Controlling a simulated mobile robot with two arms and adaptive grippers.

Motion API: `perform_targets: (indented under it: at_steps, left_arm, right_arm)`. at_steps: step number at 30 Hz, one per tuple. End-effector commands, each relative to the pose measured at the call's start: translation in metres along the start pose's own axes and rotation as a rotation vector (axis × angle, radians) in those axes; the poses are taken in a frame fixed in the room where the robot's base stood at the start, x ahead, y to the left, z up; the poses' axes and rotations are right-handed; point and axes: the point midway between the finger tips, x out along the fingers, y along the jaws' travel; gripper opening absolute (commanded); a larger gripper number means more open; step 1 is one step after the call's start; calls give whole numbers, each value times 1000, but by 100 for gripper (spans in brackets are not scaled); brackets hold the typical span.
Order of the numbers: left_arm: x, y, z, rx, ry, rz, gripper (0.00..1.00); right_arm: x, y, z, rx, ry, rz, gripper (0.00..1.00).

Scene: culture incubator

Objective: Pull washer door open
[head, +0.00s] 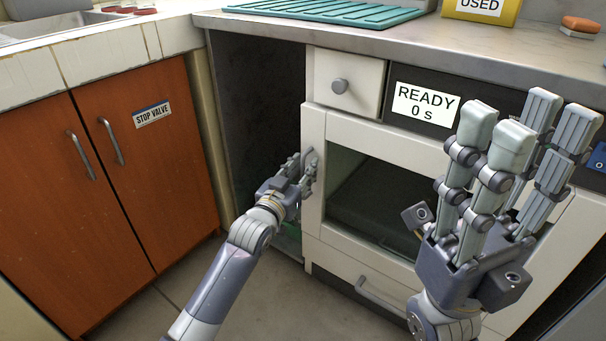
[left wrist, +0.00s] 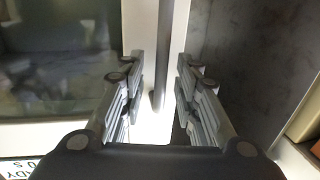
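The washer door (head: 313,215) is a white panel with a dark window, under the drawer and display. It looks flush with the washer front. Its upright bar handle (left wrist: 164,60) is near its left edge in the head view. My left gripper (head: 303,163) is at this handle. In the left wrist view its fingers (left wrist: 160,88) stand apart, one pair on each side of the handle, with gaps visible. The handle is mostly hidden behind the fingers in the head view. My right gripper (head: 527,125) is raised in front of the washer's right side, open and empty, fingers pointing up.
A display reading READY 0 s (head: 425,104) sits beside a small white drawer (head: 345,82). A lower drawer handle (head: 380,297) is below the door. Orange cabinets (head: 60,200) stand at left, next to a dark open bay (head: 255,110). Floor (head: 270,310) in front is clear.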

Motion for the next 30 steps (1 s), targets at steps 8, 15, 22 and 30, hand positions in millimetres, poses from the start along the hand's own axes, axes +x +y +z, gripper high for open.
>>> perform_targets:
  at_steps: [8,15,22,30]
  left_arm:
    - [4,0,0,0,-1,0,30]
    - [4,0,0,0,-1,0,0]
    - [4,0,0,0,-1,-1,0]
    - [-16,-7,-3,-2,-4,-25,0]
  right_arm:
    - [2,0,-1,-1,8,-3,40]
    - [2,0,-1,-1,8,-3,40]
    - [3,0,-1,-1,9,-4,40]
    - [-3,2,4,5,-44,16,40]
